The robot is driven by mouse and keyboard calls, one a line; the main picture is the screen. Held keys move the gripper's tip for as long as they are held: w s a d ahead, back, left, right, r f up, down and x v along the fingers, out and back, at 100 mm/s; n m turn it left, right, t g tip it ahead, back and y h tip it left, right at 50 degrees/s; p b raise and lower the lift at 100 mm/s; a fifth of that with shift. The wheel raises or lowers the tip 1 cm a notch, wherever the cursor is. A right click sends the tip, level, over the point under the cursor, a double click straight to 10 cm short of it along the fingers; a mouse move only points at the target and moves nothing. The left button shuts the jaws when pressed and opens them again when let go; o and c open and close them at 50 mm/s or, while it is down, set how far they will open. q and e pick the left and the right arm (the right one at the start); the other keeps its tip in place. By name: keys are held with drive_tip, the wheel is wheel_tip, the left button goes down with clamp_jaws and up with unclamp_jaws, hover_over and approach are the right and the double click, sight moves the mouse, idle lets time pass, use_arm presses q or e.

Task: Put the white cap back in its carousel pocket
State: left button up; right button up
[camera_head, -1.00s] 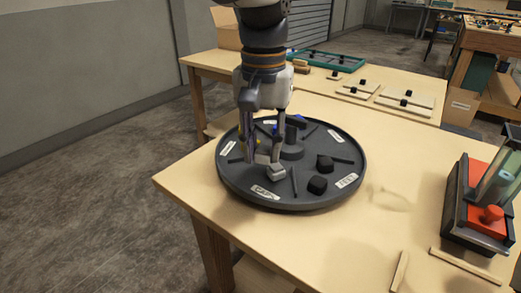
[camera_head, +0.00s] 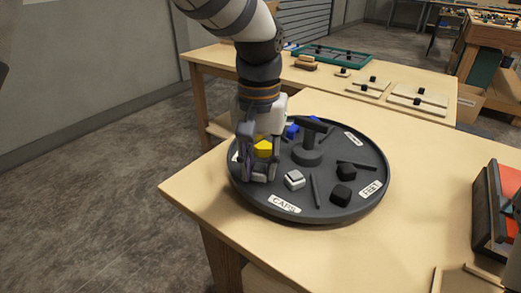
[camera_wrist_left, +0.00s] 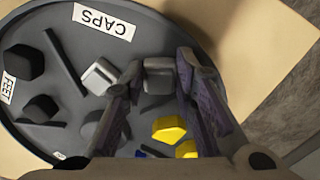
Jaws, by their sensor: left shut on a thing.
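The round dark carousel (camera_head: 255,196) lies near the table's left corner. My left gripper (camera_head: 258,174) points down over its left part. In the left wrist view its fingers (camera_wrist_left: 160,74) are shut on a small pale grey block, which looks like the white cap (camera_wrist_left: 158,80); it is in shade and partly covered. I cannot tell whether it touches the carousel floor. Another white cap (camera_head: 295,180) sits by the CAPS label (camera_head: 284,203), just right of the gripper; it also shows in the wrist view (camera_wrist_left: 98,77). My right gripper is not in view.
Black pieces (camera_head: 341,195) sit by the FEET label (camera_head: 370,188), with yellow (camera_head: 263,148) and blue (camera_head: 293,131) pieces farther back. Thin dividers and a central post (camera_head: 307,155) rise from the carousel. A red-topped console (camera_head: 508,190) stands at right. The table between is clear.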

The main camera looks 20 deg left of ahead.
sight(259, 169)
use_arm(q)
drive_tip(key=shift+f, duration=0.55)
idle(0.4)
drive_tip(key=shift+s+f, duration=0.1)
drive_tip(key=shift+f, duration=0.25)
drive_tip(key=shift+s+f, duration=0.2)
drive_tip(key=shift+f, duration=0.4)
drive_tip(key=o, duration=1)
drive_tip(key=shift+f, duration=0.15)
drive_tip(key=shift+c, duration=0.2)
drive_tip(key=shift+w, duration=0.15)
drive_tip(key=shift+w+r, duration=0.15)
drive_tip(key=shift+r, duration=0.35)
